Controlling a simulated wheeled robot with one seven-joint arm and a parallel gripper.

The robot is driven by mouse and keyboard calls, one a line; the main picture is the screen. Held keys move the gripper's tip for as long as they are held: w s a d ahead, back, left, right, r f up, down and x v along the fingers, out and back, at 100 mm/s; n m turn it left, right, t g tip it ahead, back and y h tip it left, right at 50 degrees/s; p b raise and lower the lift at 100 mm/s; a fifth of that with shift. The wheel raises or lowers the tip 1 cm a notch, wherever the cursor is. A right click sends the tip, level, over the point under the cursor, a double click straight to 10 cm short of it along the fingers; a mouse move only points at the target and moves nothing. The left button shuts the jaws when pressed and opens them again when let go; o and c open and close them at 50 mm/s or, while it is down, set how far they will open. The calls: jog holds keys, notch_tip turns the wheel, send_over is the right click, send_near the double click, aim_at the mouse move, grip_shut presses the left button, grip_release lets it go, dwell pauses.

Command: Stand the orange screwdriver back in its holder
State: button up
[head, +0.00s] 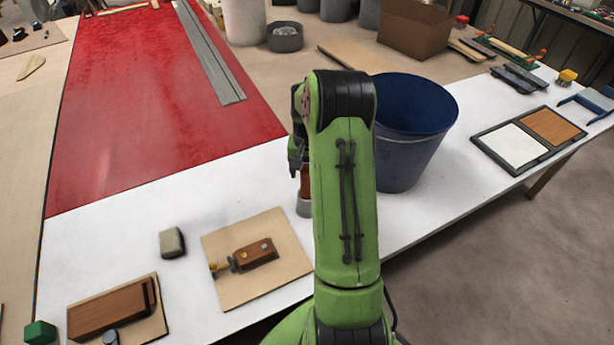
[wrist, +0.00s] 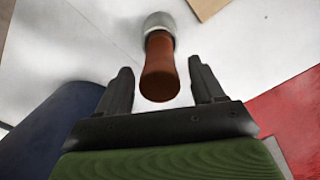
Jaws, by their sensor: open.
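An orange-brown handle (wrist: 160,70), which looks like the orange screwdriver, stands upright in a small grey round cup (wrist: 158,21) that looks like its holder. In the head view the handle (head: 305,181) and the cup (head: 303,208) show just left of my arm, partly covered by it. My gripper (wrist: 160,67) is open, with one finger on each side of the handle in the wrist view. Gaps show between the fingers and the handle. The screwdriver's shaft is hidden. In the head view my gripper is mostly hidden behind my arm.
A blue bucket (head: 410,155) stands close to the right of my arm. A board with a brown block (head: 255,254) and a small grey block (head: 172,242) lie to the left on the white table (head: 120,235). A red panel (head: 150,120) lies beyond.

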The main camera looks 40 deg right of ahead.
notch_tip(320, 180, up, 9)
jog(key=shift+p, duration=0.5)
jog(key=s+a+r+n+t+h, duration=0.1)
jog(key=s+a+r+n, duration=0.2)
jog(key=a+r, duration=0.5)
jog(key=s+a+r+n+t, duration=0.2)
jog(key=s+a+r, duration=0.25)
jog(key=a, duration=0.45)
jog(key=s+a+n+t+y, duration=0.1)
jog(key=s+a+n, duration=0.3)
jog(key=s+a, duration=0.5)
jog(key=s+t, duration=0.1)
jog(key=s, duration=0.2)
jog(key=shift+s+r+n+t, duration=0.3)
jog(key=shift+r, duration=0.1)
jog(key=shift+a, duration=0.1)
